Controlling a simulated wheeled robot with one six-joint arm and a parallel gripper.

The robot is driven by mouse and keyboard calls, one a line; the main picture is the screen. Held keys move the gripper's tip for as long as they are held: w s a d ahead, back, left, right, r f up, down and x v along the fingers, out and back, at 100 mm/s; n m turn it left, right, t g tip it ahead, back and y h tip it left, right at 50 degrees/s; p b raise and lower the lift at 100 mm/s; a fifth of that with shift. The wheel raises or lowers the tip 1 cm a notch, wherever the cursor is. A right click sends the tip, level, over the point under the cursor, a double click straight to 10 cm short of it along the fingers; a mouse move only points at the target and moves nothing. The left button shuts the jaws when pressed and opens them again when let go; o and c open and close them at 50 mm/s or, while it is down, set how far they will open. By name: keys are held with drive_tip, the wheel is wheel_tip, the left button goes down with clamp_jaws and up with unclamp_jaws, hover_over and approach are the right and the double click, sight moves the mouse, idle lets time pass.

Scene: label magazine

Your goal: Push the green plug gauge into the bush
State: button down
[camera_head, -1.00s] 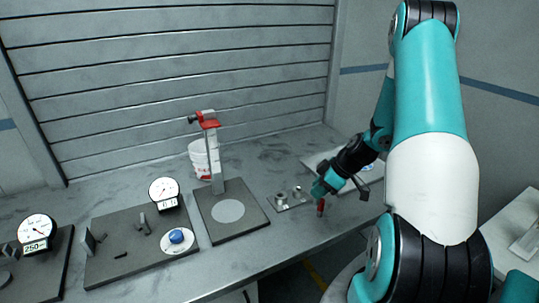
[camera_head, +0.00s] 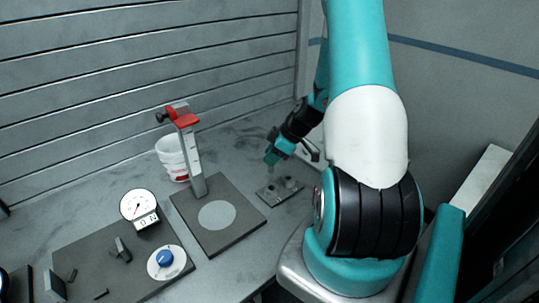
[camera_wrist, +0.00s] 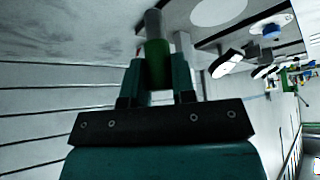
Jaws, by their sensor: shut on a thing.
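My gripper (camera_head: 271,161) is over a small dark plate (camera_head: 266,199) with small round metal parts on it, at the right of the bench. In the wrist view my gripper (camera_wrist: 157,72) is shut on the green plug gauge (camera_wrist: 157,62), whose grey end (camera_wrist: 153,22) sticks out past the fingertips. In the head view the gauge is too small to make out clearly. I cannot tell which metal part is the bush, or whether the gauge touches it.
A stand with a red head (camera_head: 184,117) rises from a dark base (camera_head: 243,234) left of the plate. A white cup (camera_head: 171,152) stands behind it. Further left are a dial gauge (camera_head: 138,207) and a blue knob (camera_head: 164,258) on another dark board.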

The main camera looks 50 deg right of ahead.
sight(272, 172)
drive_tip(key=shift+d+b, duration=0.1)
drive_tip(key=shift+b, duration=0.2)
wheel_tip(272, 172, down, 6)
drive_tip(key=b, duration=0.5)
drive_tip(key=shift+r, duration=0.15)
drive_tip(key=shift+b, duration=0.6)
idle(1.2)
drive_tip(key=shift+f+b, duration=1.9)
drive_tip(key=shift+f, duration=0.2)
drive_tip(key=c, duration=0.9)
unclamp_jaws()
drive_tip(key=shift+o, duration=0.2)
drive_tip(key=shift+s, duration=0.1)
drive_tip(key=b+v, duration=0.2)
drive_tip(key=v, duration=1.5)
drive_tip(key=shift+r, duration=0.25)
